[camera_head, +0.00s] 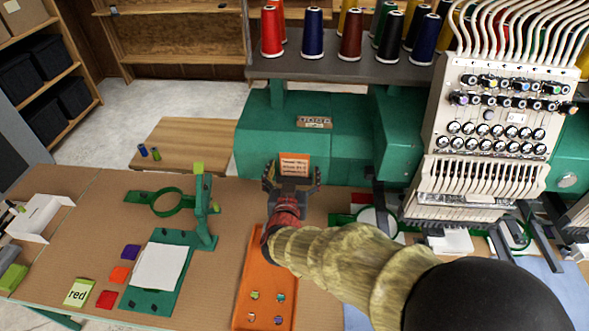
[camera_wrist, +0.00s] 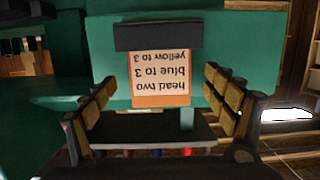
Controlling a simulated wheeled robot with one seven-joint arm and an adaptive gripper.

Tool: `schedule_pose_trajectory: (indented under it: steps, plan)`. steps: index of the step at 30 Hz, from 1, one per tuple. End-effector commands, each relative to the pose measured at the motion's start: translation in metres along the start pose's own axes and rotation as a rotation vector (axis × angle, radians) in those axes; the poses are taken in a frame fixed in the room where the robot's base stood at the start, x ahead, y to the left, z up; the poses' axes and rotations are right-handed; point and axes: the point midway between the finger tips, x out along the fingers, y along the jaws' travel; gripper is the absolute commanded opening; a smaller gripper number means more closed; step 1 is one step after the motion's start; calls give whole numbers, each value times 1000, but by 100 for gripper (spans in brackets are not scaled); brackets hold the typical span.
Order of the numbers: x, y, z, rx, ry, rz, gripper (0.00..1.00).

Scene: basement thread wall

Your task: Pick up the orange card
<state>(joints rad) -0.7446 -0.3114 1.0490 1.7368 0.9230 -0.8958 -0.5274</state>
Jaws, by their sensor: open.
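The orange card (camera_head: 294,164) carries dark print and stands against the front of the green machine. In the wrist view the card (camera_wrist: 160,75) appears upside down, with an orange border around a paler printed panel. Its printed lines read "head two", "blue to 3" and "yellow to 3". A dark bar (camera_wrist: 158,37) meets one edge of the card. My gripper (camera_head: 292,178) is open, with its fingers spread to either side of the card. In the wrist view both fingers show apart from the card's sides, and nothing is between them in contact.
The green machine (camera_head: 335,150) stands directly behind the card. An orange tray (camera_head: 257,270) lies below my arm. Small coloured squares, including an orange one (camera_head: 120,274), and a green hoop stand (camera_head: 203,215) are on the table at left. Thread spools (camera_head: 312,33) stand above.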

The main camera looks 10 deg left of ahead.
Motion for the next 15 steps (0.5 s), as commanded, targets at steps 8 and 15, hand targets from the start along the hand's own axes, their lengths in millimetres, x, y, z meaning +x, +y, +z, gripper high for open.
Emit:
schedule_pose_trajectory:
  steps: [8,15]
  plan:
    - [7,0,-1,-1,1,-1,86]
    - [7,0,-1,0,1,-1,75]
